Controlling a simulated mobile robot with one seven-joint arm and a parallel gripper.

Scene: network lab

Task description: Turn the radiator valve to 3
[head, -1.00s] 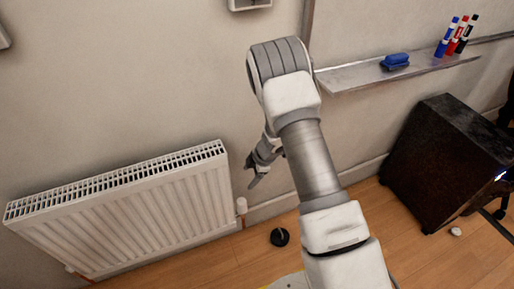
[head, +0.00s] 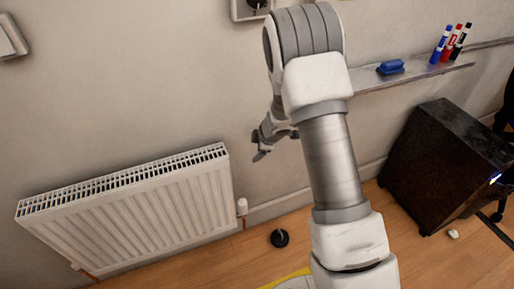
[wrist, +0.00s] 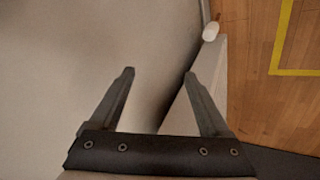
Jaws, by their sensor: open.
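The white radiator valve (head: 242,206) is a small upright knob at the right end of the white radiator (head: 130,215). It also shows at the top of the wrist view (wrist: 210,31), beyond my right fingertip. Its number marks are too small to read. My gripper (head: 260,151) is above the valve and slightly to its right in the head view, apart from it. In the wrist view my gripper (wrist: 158,73) is open and empty, its two fingers spread. Part of the radiator (wrist: 207,66) shows beside the right finger.
A black round object (head: 279,238) lies on the wooden floor right of the valve. A black computer case (head: 440,165) stands at the right. A ledge (head: 415,76) with a blue eraser (head: 391,67) and markers is on the wall. Yellow tape (wrist: 283,40) marks the floor.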

